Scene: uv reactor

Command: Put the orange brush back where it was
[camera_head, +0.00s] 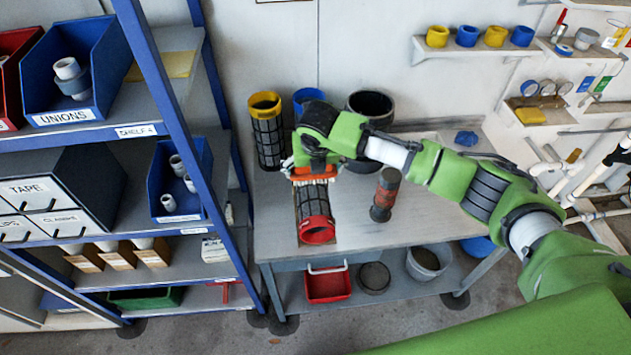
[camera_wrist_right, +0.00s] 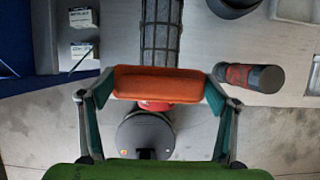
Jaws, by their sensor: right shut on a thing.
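The orange brush (camera_head: 318,171) is held above the workbench (camera_head: 350,237) in the head view. It also shows as an orange block (camera_wrist_right: 165,82) in the right wrist view. My right gripper (camera_head: 312,164) is shut on it, with one finger at each end of the block in the wrist view (camera_wrist_right: 163,90). Below and just in front of it lies a dark mesh cylinder with a red rim (camera_head: 314,208), also seen in the wrist view (camera_wrist_right: 160,35). I cannot tell whether the brush touches the cylinder. My left gripper is not in view.
A yellow-rimmed cylinder (camera_head: 267,135), a blue-rimmed one (camera_head: 308,97) and a black bucket (camera_head: 371,105) stand at the back of the bench. A dark bottle with a red band (camera_head: 386,190) stands to the right. A blue shelf rack (camera_head: 180,120) borders the left.

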